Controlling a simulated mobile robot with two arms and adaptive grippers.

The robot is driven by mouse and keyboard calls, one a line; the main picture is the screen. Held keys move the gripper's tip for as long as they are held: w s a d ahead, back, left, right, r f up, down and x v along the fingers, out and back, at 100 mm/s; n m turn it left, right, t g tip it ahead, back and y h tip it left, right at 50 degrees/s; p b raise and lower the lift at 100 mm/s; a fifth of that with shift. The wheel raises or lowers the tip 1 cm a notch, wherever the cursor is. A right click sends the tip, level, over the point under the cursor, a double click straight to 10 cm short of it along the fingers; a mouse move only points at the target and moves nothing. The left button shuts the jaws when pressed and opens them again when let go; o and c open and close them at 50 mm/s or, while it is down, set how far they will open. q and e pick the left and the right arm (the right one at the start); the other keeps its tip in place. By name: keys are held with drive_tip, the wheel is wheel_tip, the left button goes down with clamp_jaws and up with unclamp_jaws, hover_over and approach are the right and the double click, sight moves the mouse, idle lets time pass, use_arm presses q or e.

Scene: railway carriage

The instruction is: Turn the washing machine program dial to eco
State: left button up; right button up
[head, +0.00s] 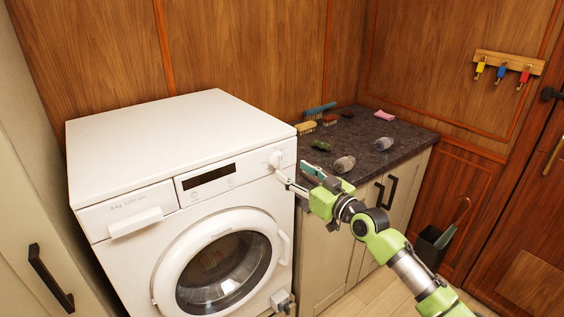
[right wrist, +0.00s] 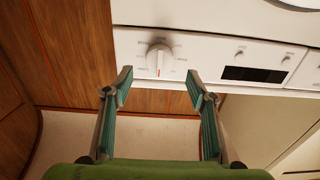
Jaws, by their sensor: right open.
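The white washing machine (head: 150,130) stands at the left of the head view. Its round program dial (head: 277,158) is at the top right of the front panel. In the right wrist view the dial (right wrist: 160,58) has a raised grip bar with a red mark on its lower end. Small labels ring it, too small to read. My right gripper (head: 291,171) is open in front of the dial. In the right wrist view its two fingertips (right wrist: 158,88) are apart, short of the dial on either side, with nothing between them. My left gripper is out of view.
A dark counter (head: 400,140) right of the machine carries brushes, a pink sponge (head: 384,115) and several small items. A dark bin (head: 432,245) stands on the floor. The machine's dark display (head: 209,175) is left of the dial.

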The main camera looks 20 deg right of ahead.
sight(281, 163)
drive_tip(key=x, duration=0.6)
drive_tip(key=shift+w, duration=0.1)
drive_tip(key=c, duration=1.1)
